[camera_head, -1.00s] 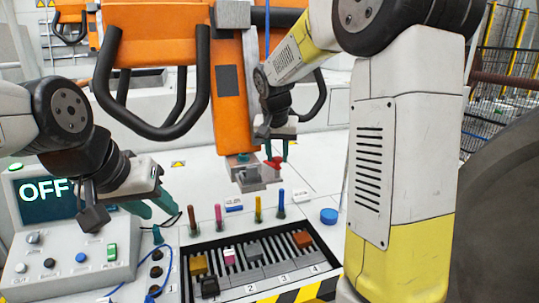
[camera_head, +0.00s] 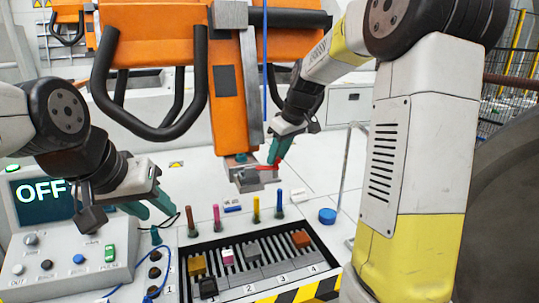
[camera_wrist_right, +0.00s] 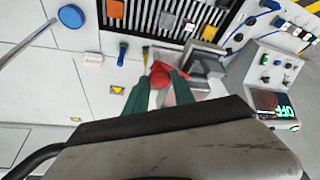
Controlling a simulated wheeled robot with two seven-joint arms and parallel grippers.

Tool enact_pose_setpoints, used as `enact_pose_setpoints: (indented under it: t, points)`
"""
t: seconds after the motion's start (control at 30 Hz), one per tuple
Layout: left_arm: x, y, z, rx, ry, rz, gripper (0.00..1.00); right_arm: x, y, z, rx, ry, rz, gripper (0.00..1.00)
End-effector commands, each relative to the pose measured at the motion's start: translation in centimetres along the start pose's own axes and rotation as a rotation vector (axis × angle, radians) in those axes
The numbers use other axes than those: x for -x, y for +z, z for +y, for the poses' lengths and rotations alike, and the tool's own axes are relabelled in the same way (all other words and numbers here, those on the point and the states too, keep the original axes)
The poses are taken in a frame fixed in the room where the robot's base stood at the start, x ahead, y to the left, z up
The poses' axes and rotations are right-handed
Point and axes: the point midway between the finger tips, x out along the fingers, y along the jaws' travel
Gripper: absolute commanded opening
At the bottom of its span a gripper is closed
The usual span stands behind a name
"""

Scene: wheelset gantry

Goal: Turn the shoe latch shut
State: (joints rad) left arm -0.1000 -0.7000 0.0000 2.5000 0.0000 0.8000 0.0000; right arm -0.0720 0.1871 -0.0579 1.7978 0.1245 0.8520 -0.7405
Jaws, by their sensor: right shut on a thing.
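The red shoe latch (camera_head: 268,167) sits on a grey metal shoe block (camera_head: 256,180) at the foot of the orange gantry column. My right gripper (camera_head: 273,159) is shut on the latch, its green fingers coming down from the upper right. In the right wrist view the red latch (camera_wrist_right: 160,72) shows between and just beyond the two green fingers, beside the grey block (camera_wrist_right: 203,68). The fingers hide part of the latch. My left gripper (camera_head: 155,209) is away to the left by the control box, its teal fingers apart and empty.
The control box (camera_head: 105,250) at left reads OFF. A slotted tray (camera_head: 325,262) with several small coloured blocks lies in front of the shoe. Several coloured pegs stand behind the tray; a blue round cap (camera_head: 327,216) is at right. Black handlebars (camera_head: 150,132) hang above.

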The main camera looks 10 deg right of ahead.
Motion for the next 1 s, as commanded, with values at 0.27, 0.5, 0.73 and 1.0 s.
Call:
enact_pose_setpoints:
  t: [0.27, 0.5, 0.73, 1.0]
  points:
    - [0.0, 0.0, 0.0, 0.0, 0.0, 0.0, 0.38, -0.03, 0.04, 0.27, 0.179, -0.075, -0.001, 0.0]
    - [0.0, 0.0, 0.0, 0.0, 0.0, 0.0, 0.38, 0.0, 0.0, 0.33, 0.27, -0.11, -0.001, 0.0]
    - [0.0, 0.0, 0.0, 0.0, 0.0, 0.0, 0.38, -0.02, -0.01, 0.3, 0.301, -0.124, -0.002, 0.0]
    - [0.0, 0.0, 0.0, 0.0, 0.0, 0.0, 0.38, -0.03, 0.0, 0.3, 0.305, -0.125, -0.002, 0.0]
